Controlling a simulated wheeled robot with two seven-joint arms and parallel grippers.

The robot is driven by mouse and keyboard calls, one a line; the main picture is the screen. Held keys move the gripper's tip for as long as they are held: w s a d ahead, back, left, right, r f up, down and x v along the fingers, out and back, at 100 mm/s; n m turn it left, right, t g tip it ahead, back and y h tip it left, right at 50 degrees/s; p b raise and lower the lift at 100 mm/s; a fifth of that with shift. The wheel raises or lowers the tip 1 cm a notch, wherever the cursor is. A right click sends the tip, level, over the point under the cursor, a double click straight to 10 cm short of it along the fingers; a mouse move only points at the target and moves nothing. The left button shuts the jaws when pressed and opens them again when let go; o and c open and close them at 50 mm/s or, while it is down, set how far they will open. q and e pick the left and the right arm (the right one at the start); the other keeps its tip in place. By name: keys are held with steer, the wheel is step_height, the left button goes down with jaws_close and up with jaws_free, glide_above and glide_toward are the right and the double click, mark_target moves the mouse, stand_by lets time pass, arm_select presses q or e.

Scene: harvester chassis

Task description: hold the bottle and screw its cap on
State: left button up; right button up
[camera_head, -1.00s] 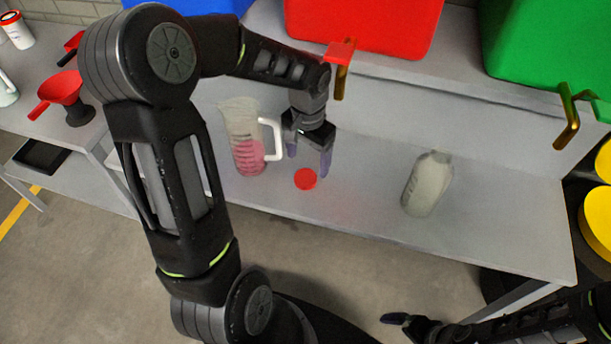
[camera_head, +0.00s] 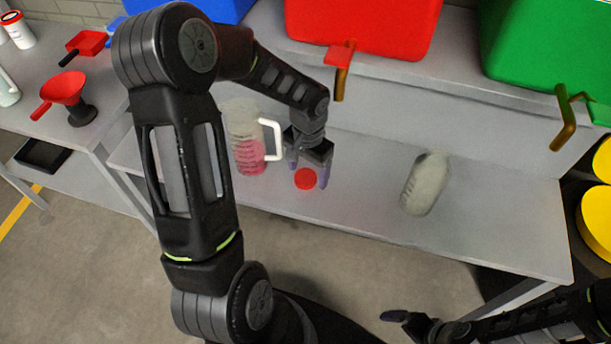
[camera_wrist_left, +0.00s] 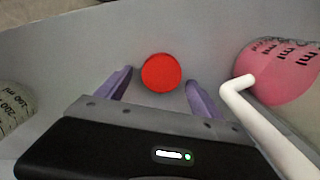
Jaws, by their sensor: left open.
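The red cap (camera_head: 306,179) lies on the grey bench. It also shows in the left wrist view (camera_wrist_left: 161,73), just beyond and between the fingertips. My left gripper (camera_head: 308,182) is open over the cap, fingers pointing down, one on each side of it, with gaps on both sides. The pale, translucent bottle (camera_head: 426,184) stands on the bench to the right, with no gripper on it. Part of it shows at the left edge of the left wrist view (camera_wrist_left: 14,108). My right gripper (camera_head: 398,318) is low at the bottom of the head view, away from the bottle; its jaws are unclear.
A measuring jug (camera_head: 245,140) with pink liquid stands just left of my left gripper, its white handle (camera_head: 275,140) close to the fingers. Red (camera_head: 365,25) and green (camera_head: 545,50) bins with taps sit on the shelf behind. Bench between cap and bottle is clear.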

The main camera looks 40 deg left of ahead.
mark_target(307, 178)
stand_by(0.3)
arm_select(q)
steer(key=c, duration=1.4)
steer(key=shift+r, duration=0.2)
steer(key=shift+s+r+b, duration=0.15)
steer(key=shift+r+b, duration=0.05)
steer(key=shift+b, duration=0.2)
steer(key=r, duration=0.4)
steer(key=r+b, duration=0.1)
steer(key=r, duration=0.1)
steer(key=shift+s+d+r, duration=0.1)
steer(key=shift+s+d, duration=0.1)
steer(key=shift+s, duration=0.15)
steer(key=shift+s+d+b, duration=1.05)
steer(key=shift+s+b, duration=0.25)
steer(key=shift+s, duration=1.65)
steer(key=shift+s+d+b, duration=1)
steer(key=shift+s+b, duration=0.25)
steer(key=shift+s, duration=1.75)
steer(key=shift+s+d+b, duration=1.05)
steer(key=shift+s+b, duration=0.25)
steer(key=shift+s, duration=1.65)
